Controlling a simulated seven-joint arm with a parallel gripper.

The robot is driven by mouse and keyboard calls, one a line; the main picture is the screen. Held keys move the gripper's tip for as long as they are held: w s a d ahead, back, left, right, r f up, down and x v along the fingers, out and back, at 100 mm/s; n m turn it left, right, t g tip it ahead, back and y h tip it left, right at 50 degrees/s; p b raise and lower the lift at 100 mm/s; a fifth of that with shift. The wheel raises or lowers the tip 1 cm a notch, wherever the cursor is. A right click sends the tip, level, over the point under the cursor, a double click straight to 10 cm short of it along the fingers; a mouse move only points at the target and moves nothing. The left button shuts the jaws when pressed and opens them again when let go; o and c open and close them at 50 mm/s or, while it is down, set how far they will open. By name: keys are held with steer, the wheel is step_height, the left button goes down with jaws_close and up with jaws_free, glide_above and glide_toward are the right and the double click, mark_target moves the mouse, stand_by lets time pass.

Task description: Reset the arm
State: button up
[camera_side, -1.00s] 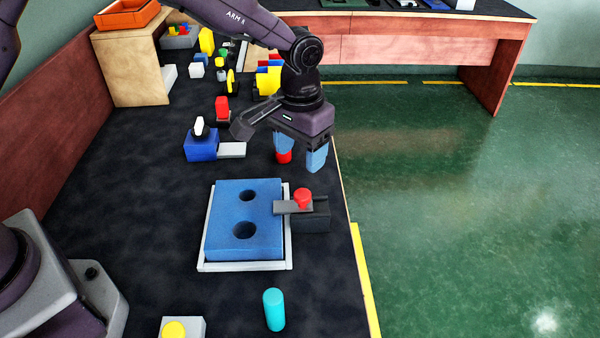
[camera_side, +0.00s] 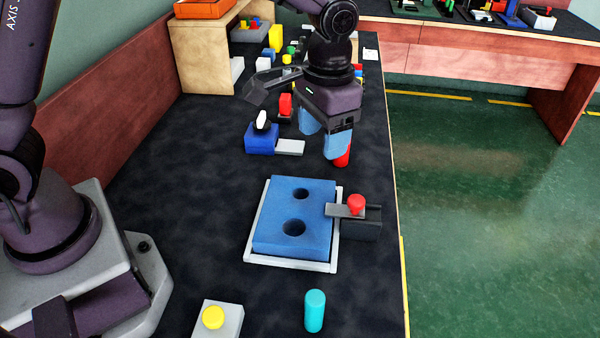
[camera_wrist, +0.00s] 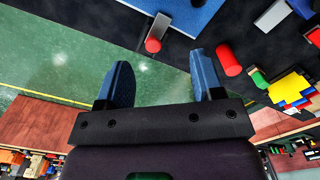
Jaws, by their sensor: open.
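My gripper (camera_side: 320,145) hangs over the dark table, behind the blue block with two round holes (camera_side: 292,242). Its two blue fingers are apart with nothing between them; the gap also shows empty in the wrist view (camera_wrist: 158,62). A red cylinder (camera_side: 343,158) is partly hidden behind the right finger in the side view. In the wrist view the red cylinder (camera_wrist: 228,58) lies outside the fingers, to their right.
A grey tray (camera_side: 335,262) holds the blue block. Beside it is a dark slider box with a red knob (camera_side: 356,203). A dark blue box (camera_side: 262,138) sits left of my gripper.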

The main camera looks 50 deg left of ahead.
steer(key=s+a+r+t, duration=0.2)
steer(key=s+a+r, duration=0.1)
steer(key=s, duration=0.3)
steer(key=s+a+r+n+t, duration=0.1)
steer(key=s+a+r+t, duration=0.1)
steer(key=s+a+r, duration=0.2)
steer(key=s+a+r+t, duration=0.2)
steer(key=s+r, duration=0.4)
steer(key=s, duration=0.3)
steer(key=shift+s+a, duration=0.25)
steer(key=shift+a, duration=0.6)
